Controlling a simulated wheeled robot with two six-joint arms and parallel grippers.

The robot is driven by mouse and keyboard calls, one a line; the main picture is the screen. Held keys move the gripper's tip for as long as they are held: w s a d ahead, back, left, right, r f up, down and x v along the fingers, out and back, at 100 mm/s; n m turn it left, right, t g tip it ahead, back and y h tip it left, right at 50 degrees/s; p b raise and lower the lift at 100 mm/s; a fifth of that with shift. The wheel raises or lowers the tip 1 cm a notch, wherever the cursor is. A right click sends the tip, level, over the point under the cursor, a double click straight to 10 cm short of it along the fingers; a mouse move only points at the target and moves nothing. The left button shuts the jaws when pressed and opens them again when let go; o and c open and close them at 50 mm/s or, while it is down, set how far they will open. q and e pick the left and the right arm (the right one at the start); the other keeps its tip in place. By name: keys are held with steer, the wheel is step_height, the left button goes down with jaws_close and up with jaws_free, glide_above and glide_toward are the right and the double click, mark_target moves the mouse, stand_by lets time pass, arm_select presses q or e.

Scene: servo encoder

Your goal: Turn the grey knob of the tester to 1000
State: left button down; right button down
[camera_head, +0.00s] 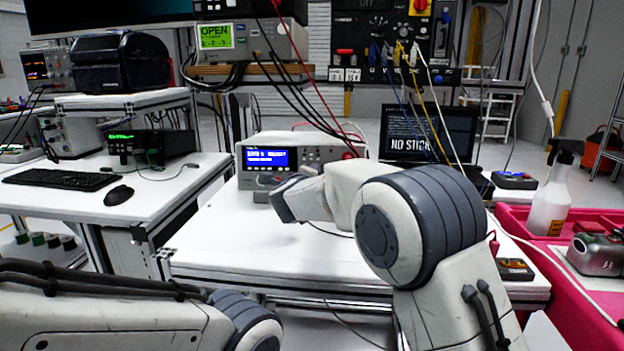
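The likely tester is a light grey instrument (309,158) with a lit blue display, standing on the white table in the middle. I cannot make out its grey knob; part of its front is hidden behind my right arm. My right arm comes in from the right and bends across the table. Its dark grey end with my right gripper (292,196) is just in front of the instrument's lower front. The fingers are too hidden to show whether they are open or shut, or whether they touch anything. My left arm lies low at the left; its gripper is out of view.
The white table (215,250) is clear in front and left of the instrument. A laptop (428,132) stands behind right. A pink cart with a spray bottle (551,200) is at the right. Cables hang over the instrument. A keyboard (60,178) and mouse lie on the left table.

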stand_by(0.4)
steer(key=c, duration=0.5)
jaws_free()
steer(key=v, duration=1)
steer(key=shift+s, duration=0.2)
